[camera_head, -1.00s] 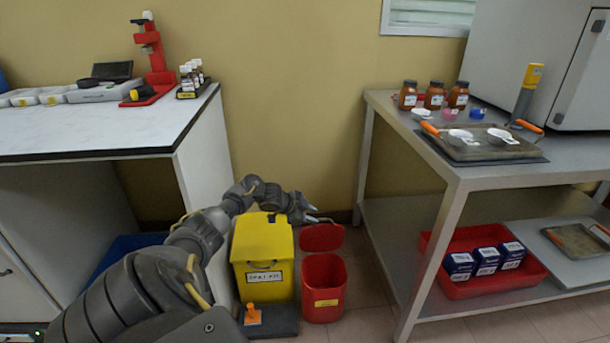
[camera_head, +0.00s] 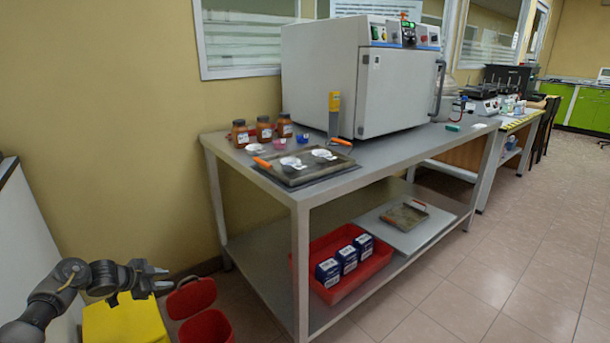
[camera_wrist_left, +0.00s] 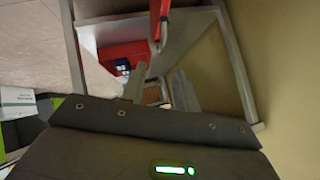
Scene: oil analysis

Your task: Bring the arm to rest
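My left arm comes in from the lower left of the head view. Its gripper (camera_head: 164,279) is above the yellow bin (camera_head: 124,322) and just left of the red bin's raised lid (camera_head: 191,297). Its two fingers stand apart with nothing between them in the head view. In the left wrist view the fingers (camera_wrist_left: 159,90) are also apart. A red, rod-like thing (camera_wrist_left: 158,18) shows beyond them; I cannot tell what it is. My right gripper is not in view.
A steel table (camera_head: 383,154) carries a large grey oven (camera_head: 335,70), brown jars (camera_head: 264,129) and a tray (camera_head: 280,172) with white dishes. Its lower shelf holds a red crate (camera_head: 341,290) with blue boxes (camera_head: 347,259). Open floor (camera_head: 500,265) lies to the right.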

